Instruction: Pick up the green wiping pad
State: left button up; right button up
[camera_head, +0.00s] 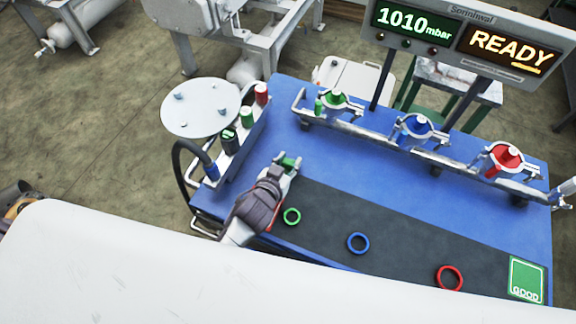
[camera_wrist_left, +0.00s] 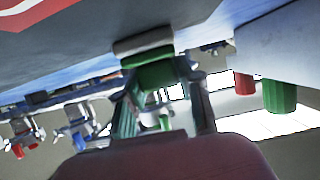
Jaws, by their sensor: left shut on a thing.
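The green wiping pad (camera_head: 288,161) is at the tip of my left gripper (camera_head: 284,168), over the blue table's left part. In the left wrist view the pad (camera_wrist_left: 152,70) is a short green block with a pale grey cap, between the fingertips of my left gripper (camera_wrist_left: 155,77). The fingers are shut on it. The cap shows close to the blue surface in that view; I cannot tell whether it touches. My right gripper is not in view.
A tray (camera_head: 238,150) with green and red cylinders stands at the table's left edge. A metal rail (camera_head: 380,134) with clamped fittings runs along the back.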

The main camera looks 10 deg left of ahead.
pick_arm(q)
jog(key=shift+c, duration=1.1)
